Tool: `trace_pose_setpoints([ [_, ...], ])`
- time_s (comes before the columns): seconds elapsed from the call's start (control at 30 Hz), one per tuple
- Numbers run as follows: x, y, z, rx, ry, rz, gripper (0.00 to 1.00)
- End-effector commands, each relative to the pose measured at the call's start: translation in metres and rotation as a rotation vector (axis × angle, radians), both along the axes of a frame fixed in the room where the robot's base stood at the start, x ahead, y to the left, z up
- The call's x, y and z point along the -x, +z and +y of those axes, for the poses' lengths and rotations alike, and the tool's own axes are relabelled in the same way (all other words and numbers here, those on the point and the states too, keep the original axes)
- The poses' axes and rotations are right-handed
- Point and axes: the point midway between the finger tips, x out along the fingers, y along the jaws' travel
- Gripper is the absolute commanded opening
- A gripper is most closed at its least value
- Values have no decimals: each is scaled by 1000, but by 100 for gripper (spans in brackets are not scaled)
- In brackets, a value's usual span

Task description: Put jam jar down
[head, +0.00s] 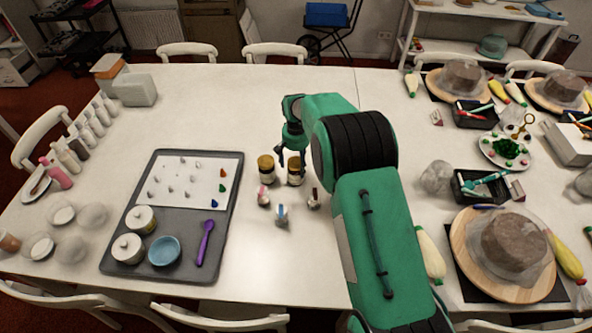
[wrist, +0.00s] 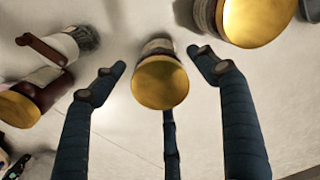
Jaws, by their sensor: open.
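Two gold-lidded jars stand upright on the white table in the head view: one on the left (head: 266,169) and one on the right (head: 296,171). I cannot tell from the labels which is jam. My gripper (head: 293,150) is low over the table at these jars, its fingers partly hidden. In the wrist view my gripper (wrist: 162,72) has its fingers spread, with a gold-lidded jar (wrist: 160,82) between them and visible gaps at both sides. A larger-looking gold lid (wrist: 258,18) shows beyond the right finger.
Several small items, one blue-tipped (head: 281,215), stand just in front of the jars; similar brown and white pieces (wrist: 62,47) show left in the wrist view. A grey tray (head: 228,215) lies left with a blue bowl (head: 164,250). The table behind the jars is clear.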

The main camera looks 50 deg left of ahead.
Motion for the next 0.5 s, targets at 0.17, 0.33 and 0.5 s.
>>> trace_pose_setpoints([
  [0.17,0,27,0,-1,0,-1,73],
  [0.33,0,40,0,-1,0,-1,73],
  [0.5,0,44,0,0,0,0,73],
])
